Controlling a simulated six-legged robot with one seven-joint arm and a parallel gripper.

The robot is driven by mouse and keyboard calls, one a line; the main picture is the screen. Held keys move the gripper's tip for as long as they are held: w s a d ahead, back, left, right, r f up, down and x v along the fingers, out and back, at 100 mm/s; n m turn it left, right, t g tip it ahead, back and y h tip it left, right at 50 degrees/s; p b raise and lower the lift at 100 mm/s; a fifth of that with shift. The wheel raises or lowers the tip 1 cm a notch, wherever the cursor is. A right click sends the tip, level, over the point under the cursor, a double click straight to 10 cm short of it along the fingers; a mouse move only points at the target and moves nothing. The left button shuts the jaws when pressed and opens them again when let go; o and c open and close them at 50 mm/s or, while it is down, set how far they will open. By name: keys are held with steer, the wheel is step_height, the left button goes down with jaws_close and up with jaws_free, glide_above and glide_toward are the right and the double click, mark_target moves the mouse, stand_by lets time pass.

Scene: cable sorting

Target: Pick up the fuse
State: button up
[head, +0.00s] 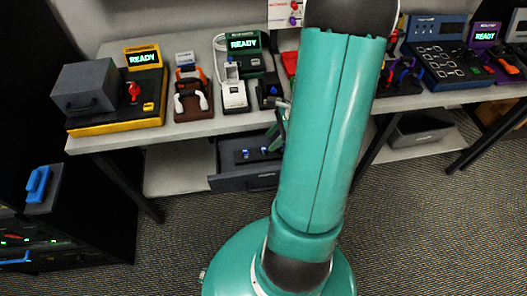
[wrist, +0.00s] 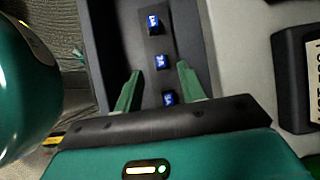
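Three small blue fuses with white markings sit in a row on a dark strip in an open grey drawer (head: 228,184). In the wrist view they are the far fuse (wrist: 152,21), the middle fuse (wrist: 161,62) and the near fuse (wrist: 169,98). Their markings are too small to read surely. My gripper (wrist: 160,67) is open, with its green fingers apart. In the picture the middle fuse shows between the fingertips and the near fuse lies between the finger bases. Nothing is held. In the head view my arm hides part of the drawer; two fuses show there (head: 246,153).
The drawer hangs below a grey bench (head: 130,136). On the bench stand a yellow-based station (head: 120,105), a brown earbud stand (head: 193,101), a green READY device (head: 243,52) and a dark blue station (head: 445,62). The drawer's side walls (wrist: 202,30) flank my fingers.

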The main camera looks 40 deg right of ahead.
mark_target(264, 148)
steer(key=x, duration=0.4)
steer(key=shift+f, duration=0.3)
steer(key=shift+c, duration=0.4)
jaws_close()
steer(key=shift+r, duration=0.1)
